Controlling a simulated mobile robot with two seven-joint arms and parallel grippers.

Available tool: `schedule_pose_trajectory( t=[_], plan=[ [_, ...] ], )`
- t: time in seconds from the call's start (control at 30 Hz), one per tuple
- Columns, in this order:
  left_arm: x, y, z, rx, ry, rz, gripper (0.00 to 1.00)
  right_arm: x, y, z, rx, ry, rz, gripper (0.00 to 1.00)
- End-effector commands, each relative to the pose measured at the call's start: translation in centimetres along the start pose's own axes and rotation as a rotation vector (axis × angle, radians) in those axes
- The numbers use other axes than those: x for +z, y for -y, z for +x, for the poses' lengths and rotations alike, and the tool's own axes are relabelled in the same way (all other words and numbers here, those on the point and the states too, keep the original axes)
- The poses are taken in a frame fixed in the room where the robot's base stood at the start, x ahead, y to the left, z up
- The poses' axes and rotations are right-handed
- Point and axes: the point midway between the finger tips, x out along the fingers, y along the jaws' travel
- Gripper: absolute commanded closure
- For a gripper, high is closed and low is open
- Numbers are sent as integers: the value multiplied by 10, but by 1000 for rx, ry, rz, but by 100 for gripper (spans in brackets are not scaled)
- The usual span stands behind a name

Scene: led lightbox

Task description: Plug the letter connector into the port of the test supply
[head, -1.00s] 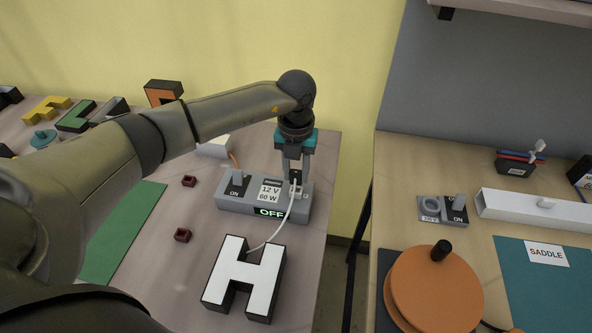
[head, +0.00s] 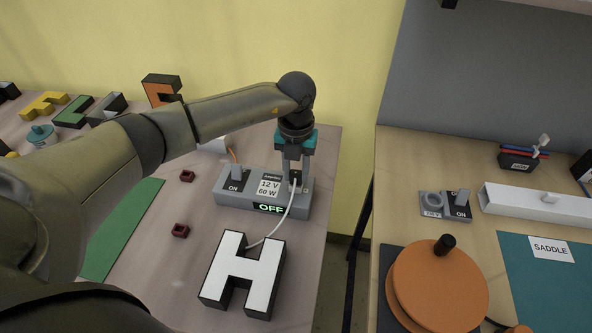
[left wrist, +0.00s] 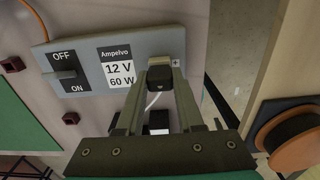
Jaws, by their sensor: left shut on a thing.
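The test supply (head: 232,200) is a grey box marked 12 V 60 W, with a lever switch and a lit OFF display. It also shows in the left wrist view (left wrist: 90,84). My left gripper (head: 294,184) points down over its right end, shut on the dark letter connector (left wrist: 160,78). The connector is at the supply's right end, over the port area, which it and the fingers hide. I cannot tell whether it is seated. A white cable (head: 285,222) curves from it to the white-faced letter H (head: 245,272), lying on the table. My right gripper is not in view.
Two small dark red pieces (head: 187,176) lie left of the supply, beside a green mat (head: 125,228). Several coloured letters stand at the back left. A gap separates this table from the right bench, which holds an orange reel (head: 437,285) and a white channel (head: 535,204).

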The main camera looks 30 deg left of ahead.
Motion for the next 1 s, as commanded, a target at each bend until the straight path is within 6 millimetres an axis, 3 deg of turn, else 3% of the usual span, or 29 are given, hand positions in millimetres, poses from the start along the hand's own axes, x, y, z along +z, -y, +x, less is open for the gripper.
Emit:
schedule_pose_trajectory(
  t=[0.17, 0.2, 0.47, 0.77, 1.0],
  plan=[
    [0, 0, 6, 0, 0, 0, 100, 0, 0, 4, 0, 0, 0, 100],
    [0, 0, 5, 0, 0, 0, 60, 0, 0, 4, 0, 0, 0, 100],
    [0, 0, 4, 0, 0, 0, 31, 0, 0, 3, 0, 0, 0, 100],
    [0, 0, 3, 0, 0, 0, 29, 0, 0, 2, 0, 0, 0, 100],
    [0, 0, -12, 0, 0, 0, 29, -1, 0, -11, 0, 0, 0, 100]
  ],
)
